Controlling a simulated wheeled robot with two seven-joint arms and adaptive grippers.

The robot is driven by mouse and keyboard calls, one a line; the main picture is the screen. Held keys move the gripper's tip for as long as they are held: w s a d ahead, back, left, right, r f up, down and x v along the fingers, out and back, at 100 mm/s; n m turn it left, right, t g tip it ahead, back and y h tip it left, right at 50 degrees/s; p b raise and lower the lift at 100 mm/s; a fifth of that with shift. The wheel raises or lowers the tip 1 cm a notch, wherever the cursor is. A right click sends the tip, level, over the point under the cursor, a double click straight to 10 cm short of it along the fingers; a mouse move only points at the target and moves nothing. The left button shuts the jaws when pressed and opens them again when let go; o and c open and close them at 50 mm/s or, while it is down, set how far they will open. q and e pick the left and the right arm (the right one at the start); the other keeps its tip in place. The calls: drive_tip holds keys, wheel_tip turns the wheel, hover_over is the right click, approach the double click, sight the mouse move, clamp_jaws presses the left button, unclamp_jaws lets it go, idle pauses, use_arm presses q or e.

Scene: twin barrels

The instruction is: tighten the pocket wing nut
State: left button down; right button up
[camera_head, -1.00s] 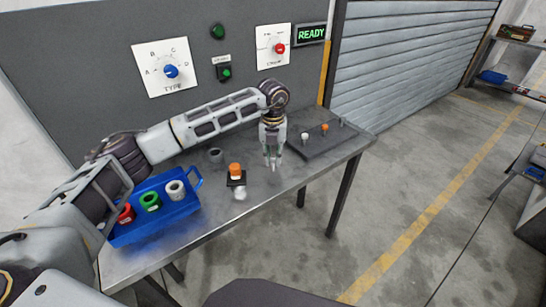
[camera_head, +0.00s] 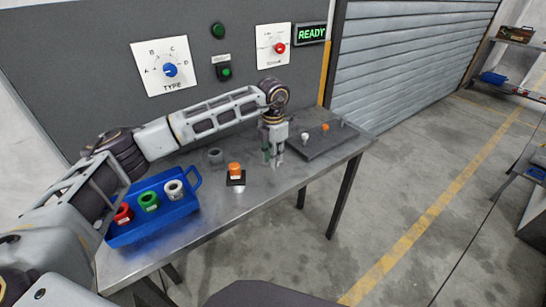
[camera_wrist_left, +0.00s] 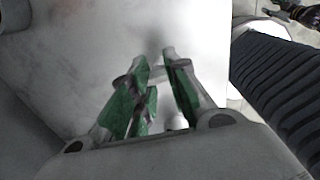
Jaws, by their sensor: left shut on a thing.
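My left gripper (camera_head: 272,160) points down at the bench, left of the dark plate. In the left wrist view, its green-padded fingers (camera_wrist_left: 160,85) are close around a small grey part (camera_wrist_left: 157,72), which looks like the wing nut. The fingers hide most of it, and its thread and seat cannot be made out. My right gripper is not in view.
A blue tray (camera_head: 150,231) holds red, green and white rings. An orange-topped piece (camera_head: 235,170) stands on a black base nearby. A grey ring (camera_head: 215,156) sits behind it. The dark plate (camera_head: 322,144) carries small white and orange pegs. A panel sign reads READY.

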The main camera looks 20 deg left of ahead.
use_arm(q)
drive_tip(key=m, duration=0.3)
drive_tip(key=shift+r, duration=0.1)
drive_tip(key=m, duration=0.2)
drive_tip(key=shift+w+m+b, duration=0.1)
drive_tip(key=shift+m+b, duration=0.2)
drive_tip(key=shift+b, duration=0.05)
drive_tip(key=shift+m, duration=0.7)
drive_tip(key=c, duration=2.2)
unclamp_jaws()
drive_tip(key=shift+m, duration=0.7)
drive_tip(key=o, duration=1.6)
drive_tip(key=shift+c, duration=0.2)
wheel_tip(320, 180, up, 12)
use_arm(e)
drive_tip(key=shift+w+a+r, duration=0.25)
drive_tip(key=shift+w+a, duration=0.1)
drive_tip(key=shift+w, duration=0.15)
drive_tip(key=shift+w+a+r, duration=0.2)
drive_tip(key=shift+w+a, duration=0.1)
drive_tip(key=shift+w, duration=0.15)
use_arm(q)
drive_tip(key=shift+c, duration=0.4)
